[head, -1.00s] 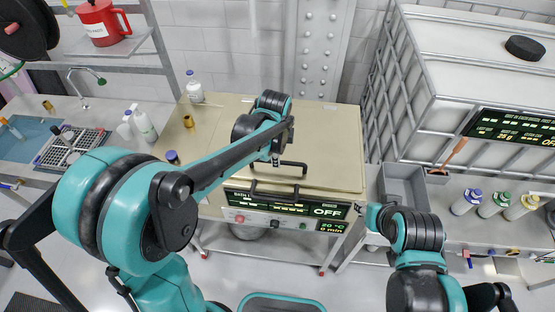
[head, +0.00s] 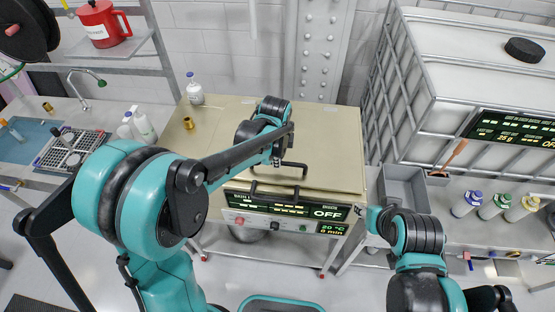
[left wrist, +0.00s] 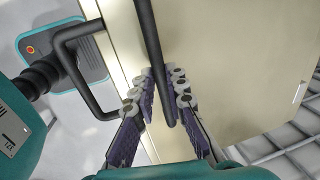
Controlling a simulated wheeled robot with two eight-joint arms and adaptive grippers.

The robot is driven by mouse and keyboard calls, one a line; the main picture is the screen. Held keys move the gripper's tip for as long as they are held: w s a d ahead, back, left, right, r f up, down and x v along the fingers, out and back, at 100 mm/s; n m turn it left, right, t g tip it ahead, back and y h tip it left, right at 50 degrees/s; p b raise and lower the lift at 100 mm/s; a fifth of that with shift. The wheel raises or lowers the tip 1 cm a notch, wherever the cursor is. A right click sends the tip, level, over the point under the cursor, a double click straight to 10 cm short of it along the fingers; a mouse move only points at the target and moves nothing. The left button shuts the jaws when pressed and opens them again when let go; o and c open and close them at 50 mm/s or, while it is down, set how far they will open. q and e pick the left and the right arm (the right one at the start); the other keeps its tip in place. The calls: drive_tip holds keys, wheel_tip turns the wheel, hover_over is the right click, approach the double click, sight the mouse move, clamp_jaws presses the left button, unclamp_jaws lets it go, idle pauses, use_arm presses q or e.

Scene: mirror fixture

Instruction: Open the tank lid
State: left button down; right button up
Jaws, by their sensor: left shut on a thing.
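The tank is a beige box with a wide flat lid (head: 335,130), which looks down on it in the head view. A black bar handle (head: 294,165) stands on the lid near its front edge; it also shows in the left wrist view (left wrist: 152,50). My left gripper (head: 277,161) is shut on this handle near its left end. In the left wrist view its pads (left wrist: 165,108) lie on both sides of the bar. A second black handle (left wrist: 62,55) is on the tank's front. My right gripper (head: 366,213) is at the tank's right front, its fingers unclear.
A display panel (head: 328,213) reading OFF is on the tank's front. A white bottle (head: 194,90) and a brass part (head: 188,122) stand on the left of the top. A grey bin (head: 403,187) and a caged white container (head: 480,50) are on the right.

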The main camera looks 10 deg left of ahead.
use_arm(q)
drive_tip(key=w+r+p, duration=0.5)
drive_tip(key=r, duration=0.4)
drive_tip(key=w+r+g+p, duration=0.1)
drive_tip(key=w+r+p, duration=0.3)
drive_tip(key=r, duration=0.5)
drive_tip(key=shift+w+p, duration=0.35)
drive_tip(key=shift+p, duration=0.05)
drive_tip(key=c, duration=1.9)
unclamp_jaws()
drive_tip(key=o, duration=0.4)
drive_tip(key=shift+w+f, duration=0.1)
drive_tip(key=shift+w, duration=0.1)
drive_tip(key=shift+c, duration=0.2)
wheel_tip(320, 180, up, 12)
drive_tip(key=shift+s, duration=0.45)
